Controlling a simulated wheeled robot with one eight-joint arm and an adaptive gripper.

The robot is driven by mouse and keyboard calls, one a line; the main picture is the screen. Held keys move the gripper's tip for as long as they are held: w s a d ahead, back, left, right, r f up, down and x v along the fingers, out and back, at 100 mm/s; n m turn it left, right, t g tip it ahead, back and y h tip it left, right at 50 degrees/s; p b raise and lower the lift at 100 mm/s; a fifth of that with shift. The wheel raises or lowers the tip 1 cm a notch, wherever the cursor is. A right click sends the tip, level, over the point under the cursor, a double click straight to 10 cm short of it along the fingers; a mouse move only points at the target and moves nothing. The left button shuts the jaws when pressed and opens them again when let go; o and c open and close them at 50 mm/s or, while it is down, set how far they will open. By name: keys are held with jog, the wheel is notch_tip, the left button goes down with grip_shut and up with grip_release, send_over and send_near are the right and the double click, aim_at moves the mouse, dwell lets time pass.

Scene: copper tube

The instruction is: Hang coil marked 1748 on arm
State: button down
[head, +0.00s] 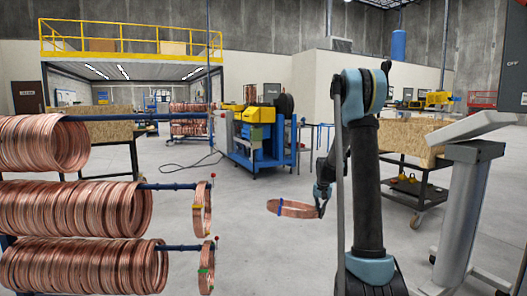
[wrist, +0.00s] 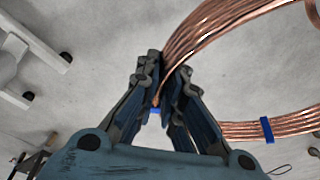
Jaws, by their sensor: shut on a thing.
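My gripper (head: 322,200) is shut on the near edge of a copper coil (head: 290,208) with blue ties, held in the air over open floor. In the wrist view my gripper (wrist: 160,98) pinches one side of the coil (wrist: 225,35), and a blue tie (wrist: 267,129) shows on its far side. No number can be read on the coil. At the left stands a rack with three blue arms: an upper arm (head: 160,117), a middle arm (head: 175,186) and a lower arm (head: 185,247). All three carry copper coils. The upper arm's outer end is bare.
A loose coil with a yellow tie (head: 202,205) hangs near the middle arm's tip, and one with a green tie (head: 206,268) near the lower arm's tip. A wheeled cart (head: 415,170) and a grey stand (head: 465,210) are at the right. Floor between rack and coil is clear.

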jog(key=s+a+r+m+g+y, duration=0.1)
jog(key=s+a+r+m+y, duration=0.35)
jog(key=a+r, duration=0.55)
jog(key=s+a+r+m+y, duration=0.4)
jog(key=a+r, duration=0.4)
jog(key=r, duration=0.5)
jog(key=s+a+r+m+g+y, duration=0.1)
jog(key=s+a+r+m+y, duration=0.3)
jog(key=a+r, duration=0.6)
jog(key=s+a+f, duration=0.1)
jog(key=s+a, duration=0.1)
jog(key=a, duration=1)
jog(key=s+a+f+n, duration=0.1)
jog(key=s+a, duration=0.2)
jog(key=a, duration=1)
jog(key=shift+a+y, duration=0.15)
jog(key=shift+y, duration=0.3)
dwell(0.5)
